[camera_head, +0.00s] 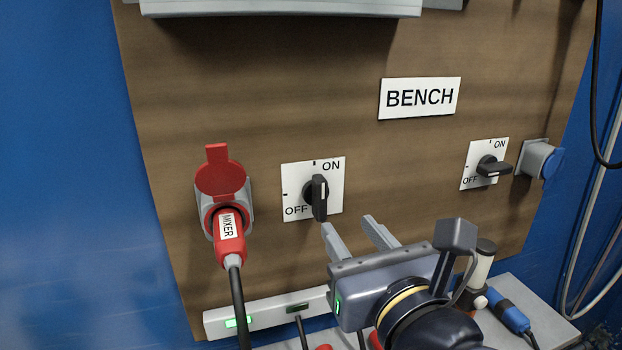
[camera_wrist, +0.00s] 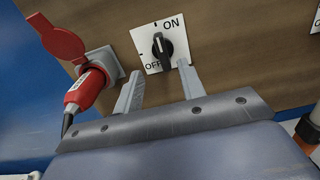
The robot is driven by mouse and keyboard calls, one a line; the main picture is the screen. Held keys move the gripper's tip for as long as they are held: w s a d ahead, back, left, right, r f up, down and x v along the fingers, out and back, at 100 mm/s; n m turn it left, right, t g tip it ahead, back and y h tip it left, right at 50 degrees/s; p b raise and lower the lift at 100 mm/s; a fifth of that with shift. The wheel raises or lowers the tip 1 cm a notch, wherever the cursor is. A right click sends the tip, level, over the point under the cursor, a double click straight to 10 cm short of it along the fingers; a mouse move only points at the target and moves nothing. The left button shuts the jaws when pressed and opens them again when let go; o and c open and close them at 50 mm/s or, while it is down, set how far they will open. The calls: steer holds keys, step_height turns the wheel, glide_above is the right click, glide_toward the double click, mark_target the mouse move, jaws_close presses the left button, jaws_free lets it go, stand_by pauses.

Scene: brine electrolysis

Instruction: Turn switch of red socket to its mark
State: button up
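The red socket (camera_head: 220,190) has its lid up and a red plug labelled MIXER (camera_head: 230,238) in it. To its right is its switch, a black knob (camera_head: 318,198) on a white plate (camera_head: 298,178) with ON at the top and OFF at the lower left. The knob's handle stands about upright, in line with the ON tick. My gripper (camera_head: 352,230) is open and empty, below and right of the knob in the head view. In the wrist view the knob (camera_wrist: 162,50) shows beyond and between the spread fingertips (camera_wrist: 160,72), apparently not touched.
A second switch (camera_head: 490,168) with its handle sideways and a blue socket (camera_head: 540,158) are at the right, under a BENCH sign (camera_head: 420,98). A white strip with green lights (camera_head: 265,315) and a grey shelf (camera_head: 545,315) lie below. The board around the knob is clear.

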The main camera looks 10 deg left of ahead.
mark_target(323, 193)
steer(key=b+x, duration=0.4)
steer(key=x, duration=0.6)
steer(key=shift+w+a, duration=0.25)
steer(key=shift+c, duration=0.4)
jaws_close()
